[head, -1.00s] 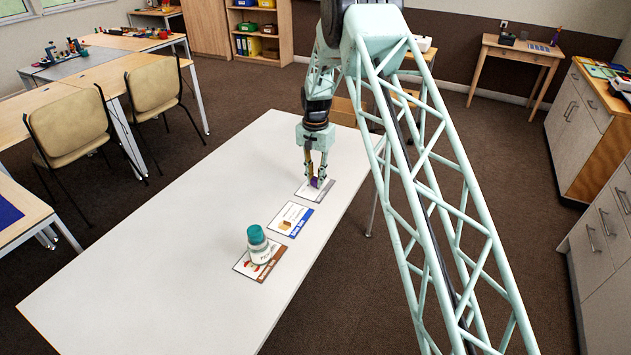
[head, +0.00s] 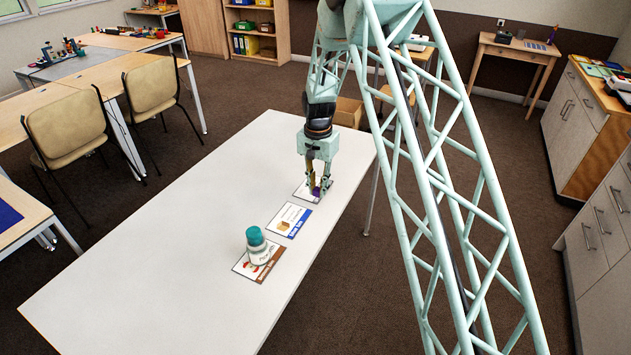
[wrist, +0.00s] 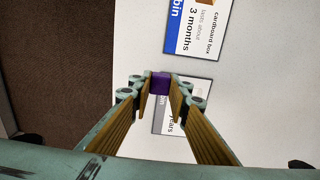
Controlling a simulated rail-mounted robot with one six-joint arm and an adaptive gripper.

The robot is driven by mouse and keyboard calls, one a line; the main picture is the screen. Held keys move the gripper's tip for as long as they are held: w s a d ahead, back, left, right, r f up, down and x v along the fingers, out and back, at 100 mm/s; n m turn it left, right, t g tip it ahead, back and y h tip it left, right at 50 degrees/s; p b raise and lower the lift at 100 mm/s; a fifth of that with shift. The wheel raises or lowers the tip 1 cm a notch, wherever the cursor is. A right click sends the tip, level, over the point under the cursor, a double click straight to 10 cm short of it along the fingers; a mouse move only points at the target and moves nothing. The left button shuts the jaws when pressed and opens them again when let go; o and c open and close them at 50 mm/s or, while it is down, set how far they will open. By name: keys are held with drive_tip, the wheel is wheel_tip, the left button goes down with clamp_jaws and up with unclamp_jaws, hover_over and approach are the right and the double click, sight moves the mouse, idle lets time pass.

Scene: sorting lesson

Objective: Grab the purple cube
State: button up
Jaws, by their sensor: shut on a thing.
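The purple cube (wrist: 160,83) sits between the fingertips in the wrist view. In the head view only a small purple part of the cube (head: 316,191) shows between the fingers. My gripper (head: 318,190) points down at the far right part of the white table and is shut on the cube; it also shows in the wrist view (wrist: 161,86). A card (head: 301,190) lies below the gripper, partly hidden by it. I cannot tell whether the cube touches the card.
A card with a blue strip (head: 289,220) lies nearer on the white table (head: 180,230). The table's left side is clear.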

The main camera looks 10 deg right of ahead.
drive_tip(key=shift+s+a+r+p, duration=0.1)
drive_tip(key=shift+s+r+p, duration=0.1)
drive_tip(key=shift+s, duration=1.55)
drive_tip(key=shift+s+a+r+p, duration=0.1)
drive_tip(key=shift+s+r, duration=0.05)
drive_tip(key=shift+s, duration=1.55)
